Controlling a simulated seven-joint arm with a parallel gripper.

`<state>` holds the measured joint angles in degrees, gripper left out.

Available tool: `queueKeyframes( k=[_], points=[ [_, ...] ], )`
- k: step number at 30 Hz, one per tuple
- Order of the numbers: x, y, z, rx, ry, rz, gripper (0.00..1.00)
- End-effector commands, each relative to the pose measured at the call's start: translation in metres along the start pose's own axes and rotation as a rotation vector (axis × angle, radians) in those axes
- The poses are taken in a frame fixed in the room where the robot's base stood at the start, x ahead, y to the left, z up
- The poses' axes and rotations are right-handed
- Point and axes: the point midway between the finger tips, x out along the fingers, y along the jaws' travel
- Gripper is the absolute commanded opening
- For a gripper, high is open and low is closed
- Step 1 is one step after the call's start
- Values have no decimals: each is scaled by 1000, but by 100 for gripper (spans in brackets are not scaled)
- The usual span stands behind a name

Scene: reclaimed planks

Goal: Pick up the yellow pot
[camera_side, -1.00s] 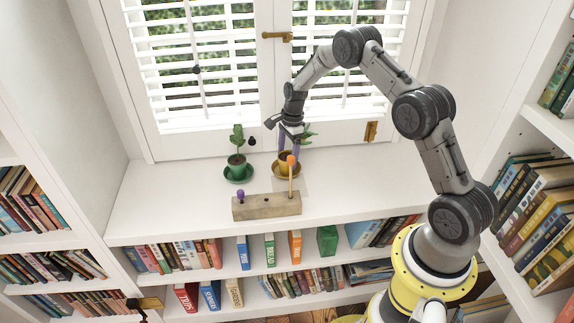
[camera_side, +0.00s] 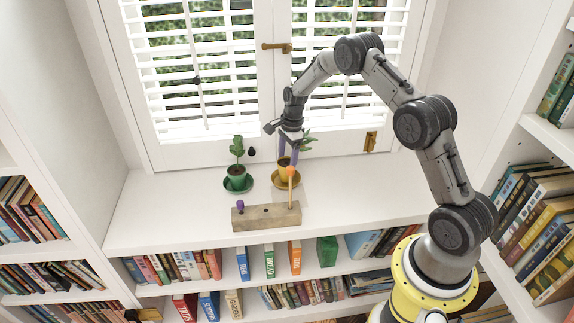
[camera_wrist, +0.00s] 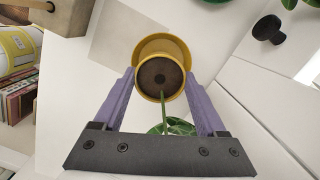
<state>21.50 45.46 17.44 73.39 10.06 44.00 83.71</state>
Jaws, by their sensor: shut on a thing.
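The yellow pot (camera_side: 282,170) stands near the window with a green plant in it, over a yellow saucer (camera_side: 285,185). My gripper (camera_side: 288,160) reaches down from above with its purple fingers on either side of the pot. In the wrist view, the pot (camera_wrist: 144,82) sits between the fingers, with dark soil and a green stem showing. The gripper is shut on the pot. The saucer (camera_wrist: 160,43) shows beyond the pot's rim. Whether the pot's base touches the saucer I cannot tell.
A green pot (camera_side: 237,183) with a plant stands on a green saucer to the left. A wooden block (camera_side: 266,217) lies in front, with a purple-topped peg and an orange-topped stick. The window (camera_side: 270,80) is close behind. The white shelf top (camera_side: 345,190) is clear at right.

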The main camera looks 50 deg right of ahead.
Motion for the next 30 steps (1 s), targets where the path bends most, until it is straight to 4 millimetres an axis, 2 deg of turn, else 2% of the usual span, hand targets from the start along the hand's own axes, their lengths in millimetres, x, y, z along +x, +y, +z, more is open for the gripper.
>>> queueKeyframes(
  k=[2, 5, 12, 15, 21, 24, 30],
  points=[
    [-16, -2, 2, -1, 0, -7, 0],
    [-31, 12, 3, 0, 0, -4, 0],
    [-80, 57, 6, 0, 1, -4, 0],
    [-88, 80, 5, 2, 1, -1, 0],
    [-103, 114, 5, 1, 1, -3, 0],
    [-108, 126, 4, 0, 1, -2, 0],
    [-114, 138, 4, 0, 1, -2, 0]
  ],
)
